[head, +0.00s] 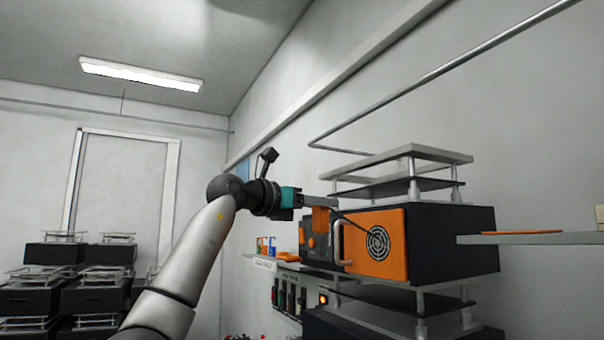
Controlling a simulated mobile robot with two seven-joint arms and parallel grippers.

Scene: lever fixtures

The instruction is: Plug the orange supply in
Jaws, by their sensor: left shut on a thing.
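The orange supply (361,262) is a dark box with an orange front, a round fan grille and a pale handle. It sits in a rack right of centre. My left gripper (322,203) comes in from the left and is shut on an orange plug-like block (320,221), which hangs just left of the supply. A thin dark cable runs from near the fingertips toward the supply's front. Behind and below the block is a dark grey unit with orange parts (309,241). I cannot tell whether the block touches it. My right gripper is not in view.
A narrow wall shelf (290,267) holds small orange and blue items, with dark switch-like parts below. A lit orange button (323,299) is under the supply. A grey ledge (540,239) juts in at right. Stacked dark boxes (88,300) stand at far left.

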